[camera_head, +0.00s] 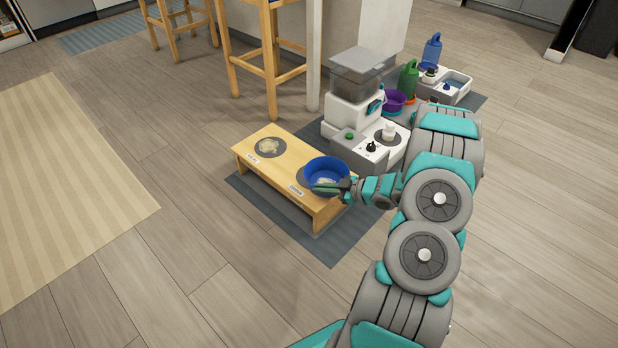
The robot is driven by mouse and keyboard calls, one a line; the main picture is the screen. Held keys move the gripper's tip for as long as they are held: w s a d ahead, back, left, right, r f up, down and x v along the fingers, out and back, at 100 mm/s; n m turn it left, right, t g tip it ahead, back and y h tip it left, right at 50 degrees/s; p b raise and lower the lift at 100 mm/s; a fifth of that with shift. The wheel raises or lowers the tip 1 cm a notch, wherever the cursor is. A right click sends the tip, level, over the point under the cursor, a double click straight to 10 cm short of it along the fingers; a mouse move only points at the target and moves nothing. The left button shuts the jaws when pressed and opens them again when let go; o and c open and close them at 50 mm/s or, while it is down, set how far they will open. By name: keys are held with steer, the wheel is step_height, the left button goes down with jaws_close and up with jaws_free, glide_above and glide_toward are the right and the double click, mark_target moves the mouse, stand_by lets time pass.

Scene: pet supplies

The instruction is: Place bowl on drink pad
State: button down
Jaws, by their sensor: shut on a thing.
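A blue bowl (327,166) is at the right end of a low wooden stand (250,172). My gripper (328,187) is shut on the near side of the bowl's rim. A dark round pad (302,178) shows at the bowl's left edge, mostly hidden by the bowl. A small label, too small to read, is on the stand in front of this pad. I cannot tell whether the bowl rests on the pad or is held just above it. A second dark round pad (262,151) at the stand's left end has a pale thing on it.
The stand is on a grey-blue mat (331,250). Behind it are a white feeder machine (352,110), a purple bowl (394,100), a green bottle (408,80) and a blue bottle (432,50). Wooden stools (270,80) stand behind.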

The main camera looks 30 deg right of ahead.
mark_target(310, 178)
steer(key=w, duration=0.6)
steer(key=w+f, duration=0.1)
steer(key=w, duration=0.2)
steer(key=shift+w, duration=0.25)
steer(key=shift+f, duration=1.7)
steer(key=shift+f, duration=0.1)
steer(key=c, duration=1)
jaws_free()
